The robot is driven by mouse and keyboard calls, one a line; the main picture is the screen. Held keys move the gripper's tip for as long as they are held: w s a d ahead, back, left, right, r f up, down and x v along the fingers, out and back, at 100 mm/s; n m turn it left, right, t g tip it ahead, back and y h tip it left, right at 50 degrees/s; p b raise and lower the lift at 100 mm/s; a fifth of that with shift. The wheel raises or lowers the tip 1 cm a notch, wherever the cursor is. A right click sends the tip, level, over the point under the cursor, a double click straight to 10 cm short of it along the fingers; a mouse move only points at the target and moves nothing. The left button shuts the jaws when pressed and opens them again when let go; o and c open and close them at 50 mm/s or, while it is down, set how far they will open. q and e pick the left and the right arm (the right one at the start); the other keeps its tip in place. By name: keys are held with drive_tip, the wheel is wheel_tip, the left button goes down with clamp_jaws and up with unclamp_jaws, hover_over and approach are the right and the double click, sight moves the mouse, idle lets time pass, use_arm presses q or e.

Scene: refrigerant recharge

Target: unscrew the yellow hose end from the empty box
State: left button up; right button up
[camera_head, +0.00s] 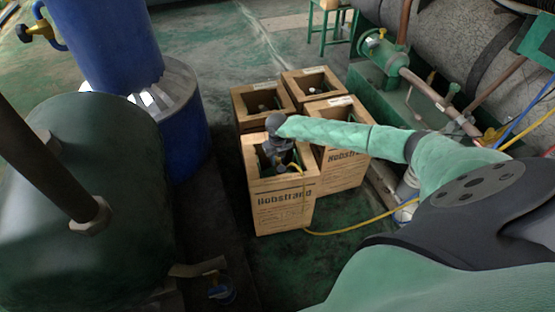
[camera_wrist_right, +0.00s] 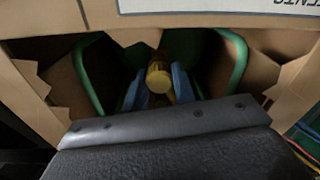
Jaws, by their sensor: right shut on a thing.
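The box in use is an open cardboard box (camera_head: 283,209) with "Hobstrand" print, front left in a cluster of boxes. My right gripper (camera_head: 284,160) reaches down into its open top. In the right wrist view, the blue fingers of my right gripper (camera_wrist_right: 159,92) are shut around the yellow hose end (camera_wrist_right: 158,77), between green handle bars inside the box. The yellow hose (camera_head: 348,232) comes out over the box's right side and runs along the floor to the right. The fitting under the hose end is hidden by the fingers. My left gripper is not in view.
Several similar boxes stand close behind and to the right, including one (camera_head: 341,170) under my right forearm. A blue tank (camera_head: 110,50) and a dark green tank (camera_head: 80,200) stand at left. Green machinery (camera_head: 385,62) stands at the back right. Floor is clear behind the boxes.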

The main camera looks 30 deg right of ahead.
sight(277, 159)
drive_tip(key=shift+r+p, duration=1.55)
drive_tip(key=shift+r, duration=0.85)
